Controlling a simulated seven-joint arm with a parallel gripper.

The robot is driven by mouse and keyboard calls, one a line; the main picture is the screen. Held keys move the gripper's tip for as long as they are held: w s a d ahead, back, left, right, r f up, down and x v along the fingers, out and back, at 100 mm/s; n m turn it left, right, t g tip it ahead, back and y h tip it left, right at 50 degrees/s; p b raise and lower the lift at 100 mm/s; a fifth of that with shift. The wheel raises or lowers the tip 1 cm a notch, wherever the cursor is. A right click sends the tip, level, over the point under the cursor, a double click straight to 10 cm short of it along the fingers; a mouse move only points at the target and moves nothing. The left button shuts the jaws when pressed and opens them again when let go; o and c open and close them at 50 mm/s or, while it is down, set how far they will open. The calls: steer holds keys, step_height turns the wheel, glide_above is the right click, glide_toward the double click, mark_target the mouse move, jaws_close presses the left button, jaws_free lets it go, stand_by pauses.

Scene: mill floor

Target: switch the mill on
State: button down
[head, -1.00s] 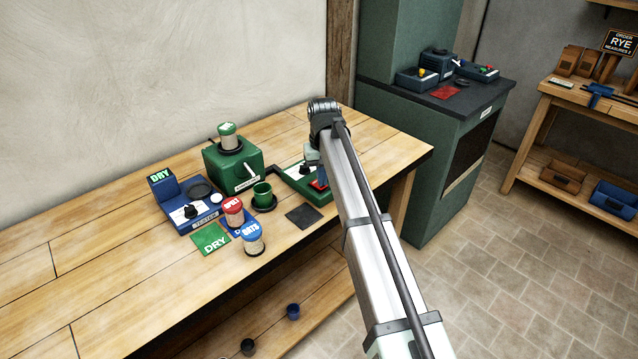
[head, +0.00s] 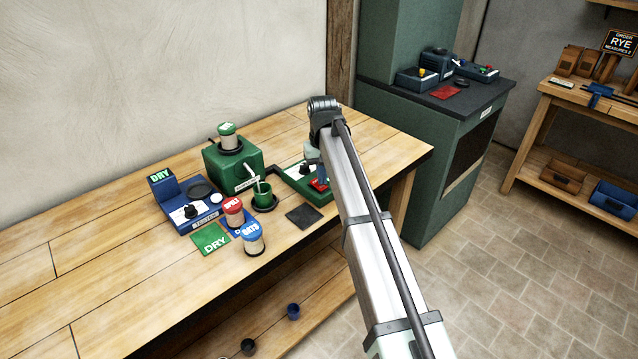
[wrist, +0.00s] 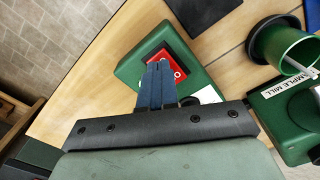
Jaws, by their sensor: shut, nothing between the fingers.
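The green sample mill (head: 232,165) stands on the bench with a lidded jar on top. It shows at the right edge of the wrist view (wrist: 290,115). A thin pale stream (head: 259,186) runs from its spout into the green cup (head: 264,201). The green switch box (head: 300,184) beside it carries a red rocker switch (wrist: 178,72), with an "O" partly visible. My gripper (wrist: 159,66) is shut and empty, its blue fingers over the red switch, covering part of it. I cannot tell whether the fingertips touch it.
A dark square mat (head: 304,216) lies in front. The bench's far right end is clear.

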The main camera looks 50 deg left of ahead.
steer(key=shift+r, duration=2.9)
